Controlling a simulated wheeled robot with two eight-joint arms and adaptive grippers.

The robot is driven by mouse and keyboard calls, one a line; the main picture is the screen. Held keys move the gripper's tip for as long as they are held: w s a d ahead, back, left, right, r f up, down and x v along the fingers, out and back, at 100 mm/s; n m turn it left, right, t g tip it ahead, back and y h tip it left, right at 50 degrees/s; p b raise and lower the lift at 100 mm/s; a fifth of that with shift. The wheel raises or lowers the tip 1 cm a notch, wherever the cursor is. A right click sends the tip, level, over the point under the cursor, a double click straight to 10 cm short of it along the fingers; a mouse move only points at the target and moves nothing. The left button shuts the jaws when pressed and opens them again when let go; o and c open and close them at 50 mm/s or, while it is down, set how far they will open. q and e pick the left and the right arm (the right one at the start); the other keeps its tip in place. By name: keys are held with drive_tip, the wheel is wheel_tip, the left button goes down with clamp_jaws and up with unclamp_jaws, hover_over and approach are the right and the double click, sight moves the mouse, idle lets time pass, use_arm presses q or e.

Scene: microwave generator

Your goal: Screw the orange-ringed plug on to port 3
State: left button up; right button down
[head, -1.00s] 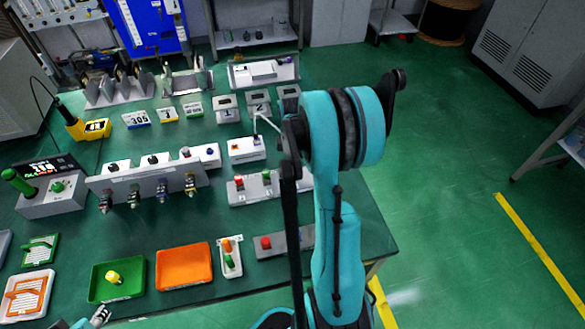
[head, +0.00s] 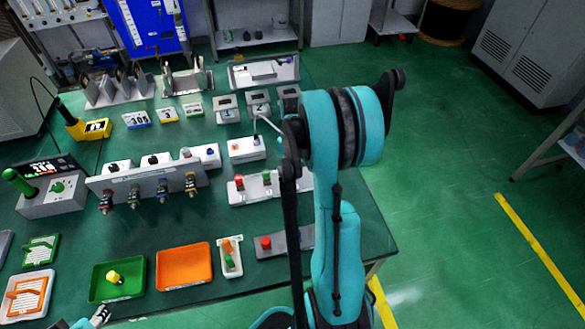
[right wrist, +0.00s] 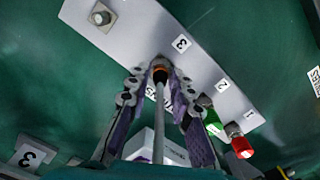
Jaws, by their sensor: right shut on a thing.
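In the right wrist view, my right gripper (right wrist: 158,88) has its purple-padded fingers closed around the orange-ringed plug (right wrist: 159,73). A pale cable (right wrist: 159,120) runs back from the plug between the fingers. The plug's dark front end is at the light grey port panel (right wrist: 135,30), just below the label 3 (right wrist: 181,43). Port 3 is hidden by the plug, and I cannot tell whether the thread is engaged. In the head view, my arm hides the right gripper and plug; the panel (head: 252,198) shows partly. My left gripper (head: 99,317) is at the bottom left edge, its fingers unclear.
A green part (right wrist: 213,122) and a red part (right wrist: 238,142) sit by labels 2 and 1. A white box (right wrist: 150,146) is near the cable. Green (head: 97,294) and orange (head: 160,283) trays stand at the table front. A grey valve block (head: 150,176) stands left.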

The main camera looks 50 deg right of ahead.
drive_tip(key=m, duration=0.5)
drive_tip(key=shift+m, duration=2.4)
drive_tip(key=c, duration=1.3)
unclamp_jaws()
wheel_tip(320, 180, up, 12)
